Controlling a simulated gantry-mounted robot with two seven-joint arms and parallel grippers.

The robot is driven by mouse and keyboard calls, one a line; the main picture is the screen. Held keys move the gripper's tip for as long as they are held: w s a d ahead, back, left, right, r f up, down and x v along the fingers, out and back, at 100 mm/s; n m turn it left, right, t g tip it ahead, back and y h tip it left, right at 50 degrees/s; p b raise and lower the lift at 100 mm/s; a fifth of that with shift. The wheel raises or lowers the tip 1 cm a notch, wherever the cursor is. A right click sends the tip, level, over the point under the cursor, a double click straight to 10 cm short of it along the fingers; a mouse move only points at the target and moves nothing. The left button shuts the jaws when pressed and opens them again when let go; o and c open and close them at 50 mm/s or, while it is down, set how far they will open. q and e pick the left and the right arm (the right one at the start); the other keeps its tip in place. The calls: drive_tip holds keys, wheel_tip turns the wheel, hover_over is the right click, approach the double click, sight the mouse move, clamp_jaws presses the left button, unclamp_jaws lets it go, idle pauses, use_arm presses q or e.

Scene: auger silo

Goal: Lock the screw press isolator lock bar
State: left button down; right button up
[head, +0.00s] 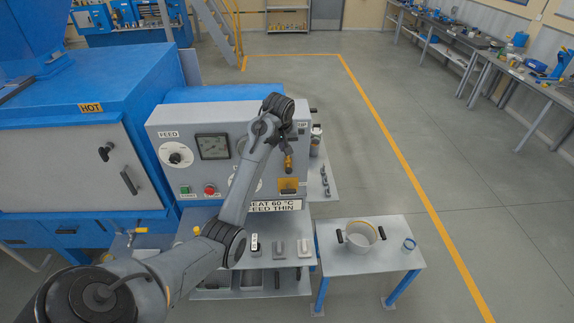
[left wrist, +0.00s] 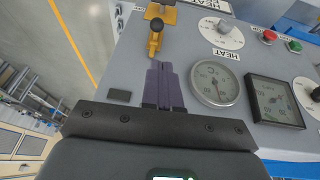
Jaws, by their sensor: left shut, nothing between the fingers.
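The isolator's yellow lever (head: 288,164) hangs on the right side of the grey control panel, above a yellow-orange bracket (head: 288,185). In the left wrist view the lever (left wrist: 154,45) lies just beyond my fingertips, with a dark round knob by the yellow bracket (left wrist: 168,15). I cannot tell which part is the lock bar. My left gripper (left wrist: 161,66) is shut and empty, its dark purple fingers together, pointing at the lever with a small gap. In the head view the left gripper (head: 289,143) is partly hidden by its wrist. My right gripper is not in view.
The panel (head: 164,131) carries a square meter (head: 213,146), knobs, and green and red buttons (head: 209,190). A round gauge (left wrist: 215,83) is beside my fingers. A small table (head: 336,261) with a pot (head: 360,237) stands at right. Open floor lies beyond it.

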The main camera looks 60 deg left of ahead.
use_arm(q)
drive_tip(key=p, duration=0.4)
approach(287, 165)
wheel_tip(287, 165, down, 3)
drive_tip(key=d, duration=0.1)
drive_tip(key=shift+f, duration=0.9)
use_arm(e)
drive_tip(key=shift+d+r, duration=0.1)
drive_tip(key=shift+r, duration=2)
